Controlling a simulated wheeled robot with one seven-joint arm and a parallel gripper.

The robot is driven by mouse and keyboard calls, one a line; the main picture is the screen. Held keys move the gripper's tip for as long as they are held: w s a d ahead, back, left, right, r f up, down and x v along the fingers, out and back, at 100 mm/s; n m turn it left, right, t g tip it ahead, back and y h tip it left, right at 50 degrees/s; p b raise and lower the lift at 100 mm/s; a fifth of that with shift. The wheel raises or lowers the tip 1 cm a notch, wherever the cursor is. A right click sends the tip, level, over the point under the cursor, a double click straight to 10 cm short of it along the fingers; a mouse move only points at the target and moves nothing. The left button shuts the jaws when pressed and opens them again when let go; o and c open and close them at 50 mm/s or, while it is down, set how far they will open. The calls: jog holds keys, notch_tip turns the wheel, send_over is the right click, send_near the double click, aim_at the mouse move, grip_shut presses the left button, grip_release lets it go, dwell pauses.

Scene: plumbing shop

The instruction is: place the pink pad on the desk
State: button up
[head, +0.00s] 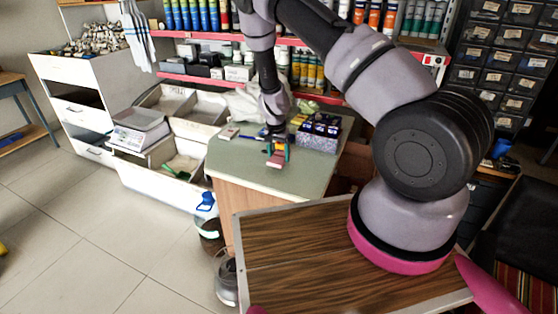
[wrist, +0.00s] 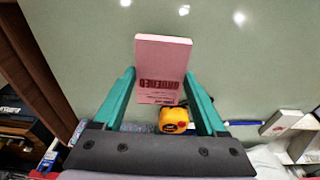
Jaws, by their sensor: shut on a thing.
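The pink pad (wrist: 162,58) with dark lettering is between the green fingers of my gripper (wrist: 160,80) in the wrist view. My gripper is shut on it. In the head view the pink pad (head: 275,163) shows small below my gripper (head: 278,152), over the green top of the desk (head: 290,188). The desk (wrist: 250,65) fills most of the wrist view behind the pad. I cannot tell whether the pad touches the desk top.
A yellow-orange tape measure (wrist: 173,120) lies near the pad. A blue pen (wrist: 243,122) and a white box (wrist: 281,121) lie to the right in the wrist view. A patterned box (head: 318,137) stands at the desk's back right. The desk's front half is clear.

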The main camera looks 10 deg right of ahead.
aim_at(278, 158)
jog(key=shift+f, duration=1.95)
jog(key=shift+f, duration=0.1)
jog(key=o, duration=1.3)
jog(key=r, duration=0.4)
jog(key=s+r, duration=0.1)
jog(key=r, duration=0.3)
jog(key=a+r, duration=0.1)
jog(key=r, duration=0.3)
jog(key=shift+s+r, duration=0.2)
jog(key=s+d+r+t+y, duration=0.1)
jog(key=s+r, duration=0.2)
jog(key=r, duration=0.7)
jog(key=s+r+y, duration=0.2)
jog(key=r, duration=0.8)
jog(key=s+d+r+t+y, duration=0.1)
jog(key=s+r, duration=0.2)
jog(key=r, duration=0.6)
jog(key=shift+s+d+r+n+t+h, duration=0.15)
jog(key=shift+s+d+r+n+t, duration=0.6)
jog(key=shift+s+r, duration=2.15)
jog(key=shift+s+d+r+n+t+h, duration=0.25)
jog(key=shift+s+d+r+t, duration=0.45)
jog(key=shift+s+r, duration=2.2)
jog(key=shift+s+d+r+n+t+h, duration=0.1)
jog(key=shift+s+d+r+n+t, duration=0.8)
jog(key=shift+s, duration=3.5)
